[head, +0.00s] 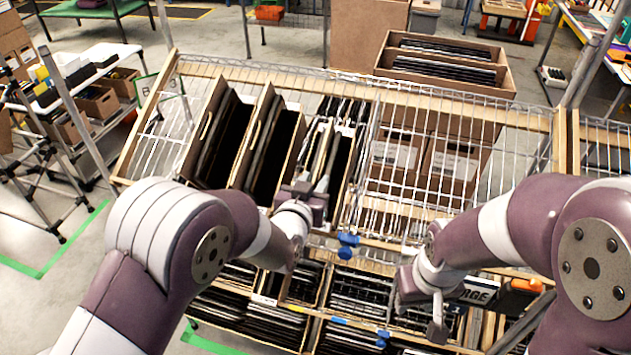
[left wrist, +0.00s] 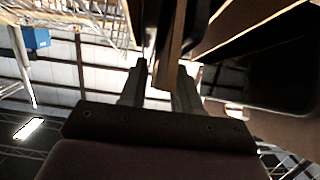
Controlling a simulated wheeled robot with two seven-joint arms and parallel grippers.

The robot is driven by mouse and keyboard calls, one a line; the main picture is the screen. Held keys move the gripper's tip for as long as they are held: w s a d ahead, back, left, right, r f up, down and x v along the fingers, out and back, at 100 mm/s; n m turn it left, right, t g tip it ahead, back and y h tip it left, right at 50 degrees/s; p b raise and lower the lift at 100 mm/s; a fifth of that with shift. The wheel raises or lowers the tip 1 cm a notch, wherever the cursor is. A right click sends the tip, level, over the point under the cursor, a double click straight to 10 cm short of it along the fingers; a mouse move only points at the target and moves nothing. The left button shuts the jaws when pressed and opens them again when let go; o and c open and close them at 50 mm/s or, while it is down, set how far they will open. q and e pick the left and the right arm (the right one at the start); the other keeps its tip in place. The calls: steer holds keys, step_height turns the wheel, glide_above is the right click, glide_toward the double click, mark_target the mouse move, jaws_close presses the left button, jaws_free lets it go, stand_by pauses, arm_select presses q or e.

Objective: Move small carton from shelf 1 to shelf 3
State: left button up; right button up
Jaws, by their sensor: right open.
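The small carton (head: 343,158) is a narrow, open-topped brown box with dark contents, tilted on the upper wire shelf (head: 480,195) beside larger cartons. My left gripper (head: 318,190) is at its near end. In the left wrist view, the fingers of my left gripper (left wrist: 160,80) sit on both sides of a thin brown carton wall (left wrist: 172,50) and look closed on it. My right gripper (head: 424,305) is open and empty, low in front of the shelf at the right. The lower part of the small carton is hidden.
Two larger tilted cartons (head: 222,135) stand left of the small one. Labelled cartons (head: 455,160) and a big open carton (head: 393,47) show to the right and behind. A lower level holds dark folders (head: 245,315). Blue clips (head: 347,246) sit on the shelf's front edge.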

arm_select(q)
jaws_close()
step_height(320, 180, up, 8)
steer(key=p, duration=0.5)
steer(key=shift+w, duration=0.1)
steer(key=shift+r, duration=0.3)
steer(key=shift+s+f, duration=0.1)
steer(key=shift+s, duration=0.1)
steer(key=shift+w, duration=0.1)
